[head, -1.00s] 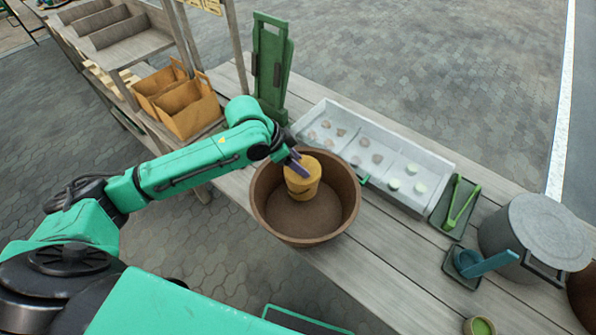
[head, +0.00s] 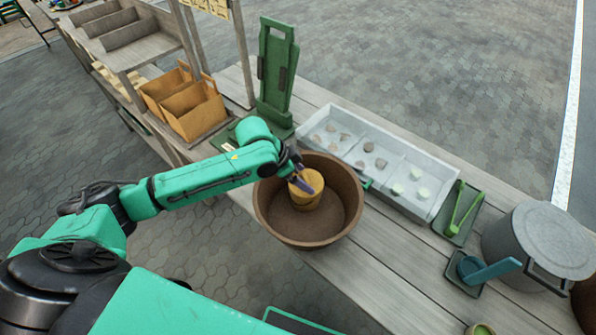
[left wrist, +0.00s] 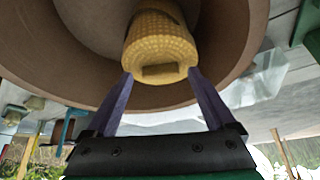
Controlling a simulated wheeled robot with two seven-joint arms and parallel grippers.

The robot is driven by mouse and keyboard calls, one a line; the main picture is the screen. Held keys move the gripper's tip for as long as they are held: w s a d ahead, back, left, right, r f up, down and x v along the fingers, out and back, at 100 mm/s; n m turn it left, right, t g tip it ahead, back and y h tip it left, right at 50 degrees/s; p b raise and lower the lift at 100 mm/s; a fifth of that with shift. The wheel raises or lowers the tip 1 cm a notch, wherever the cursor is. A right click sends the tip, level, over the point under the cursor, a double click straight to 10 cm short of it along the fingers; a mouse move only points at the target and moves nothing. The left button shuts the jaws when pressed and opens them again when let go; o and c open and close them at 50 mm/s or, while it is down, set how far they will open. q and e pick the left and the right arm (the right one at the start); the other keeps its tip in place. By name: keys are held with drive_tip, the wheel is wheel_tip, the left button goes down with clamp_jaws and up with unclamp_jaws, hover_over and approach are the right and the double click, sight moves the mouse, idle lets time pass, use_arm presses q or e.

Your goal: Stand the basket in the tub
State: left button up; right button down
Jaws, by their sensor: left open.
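In the left wrist view the basket (left wrist: 160,48) shows between and just beyond the fingertips of the left gripper (left wrist: 160,76). The fingers are apart, one on each side of it. I cannot tell whether either finger touches it. The tub wall (left wrist: 235,45) curves around the basket there. My right gripper is not in view.
A pale compartment tray (head: 395,165) with small lumps stands right behind the tub. A green stand (head: 273,75) rises behind it. A grey lidded pot (head: 538,245) and a blue scoop (head: 490,268) are at the right. Brown boxes (head: 190,105) sit at the left.

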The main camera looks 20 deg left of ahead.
use_arm(q)
drive_tip(key=v, duration=1.2)
drive_tip(key=shift+s, duration=0.1)
